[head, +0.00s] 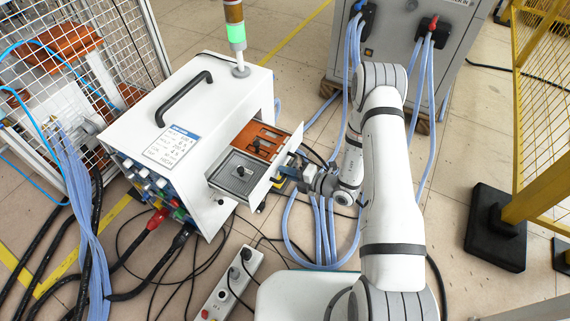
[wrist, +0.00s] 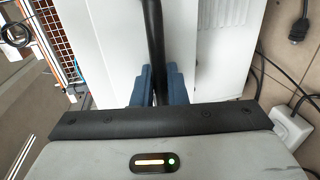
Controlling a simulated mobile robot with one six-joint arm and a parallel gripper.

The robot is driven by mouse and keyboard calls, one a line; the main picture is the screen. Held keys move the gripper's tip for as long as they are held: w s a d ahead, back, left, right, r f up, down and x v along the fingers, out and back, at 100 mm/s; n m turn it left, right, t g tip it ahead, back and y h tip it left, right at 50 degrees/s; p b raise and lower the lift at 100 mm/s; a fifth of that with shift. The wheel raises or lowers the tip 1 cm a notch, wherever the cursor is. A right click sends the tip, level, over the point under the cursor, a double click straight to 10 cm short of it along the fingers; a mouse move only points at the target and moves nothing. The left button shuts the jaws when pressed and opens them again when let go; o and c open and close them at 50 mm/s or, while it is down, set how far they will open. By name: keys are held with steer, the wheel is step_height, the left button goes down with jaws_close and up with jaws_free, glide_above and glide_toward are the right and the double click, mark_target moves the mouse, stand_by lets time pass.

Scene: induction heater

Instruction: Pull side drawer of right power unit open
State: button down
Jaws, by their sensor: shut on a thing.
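The white power unit (head: 195,105) stands at the centre left in the head view, with a black carrying handle on its top. Its side drawer (head: 273,170) sticks out from the right side, showing a grey insert (head: 240,172) and an orange insert (head: 257,140) inside. My gripper (head: 282,182) is at the drawer's outer front. In the wrist view the blue fingers of my gripper (wrist: 158,85) are shut on the black drawer handle (wrist: 154,45), one finger on each side. The handle is mostly hidden in the head view.
A grey cabinet (head: 400,45) with blue hoses stands at the back. Hoses and cables lie on the floor around a power strip (head: 232,285). A yellow fence (head: 540,150) is at the right, a white mesh fence (head: 85,55) at the left.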

steer(key=shift+s+d, duration=0.2)
steer(key=shift+s, duration=0.1)
steer(key=c, duration=1.8)
jaws_free()
steer(key=shift+w, duration=0.15)
steer(key=p+v, duration=0.2)
steer(key=v, duration=0.5)
steer(key=shift+s+d, duration=0.2)
steer(key=shift+d, duration=0.15)
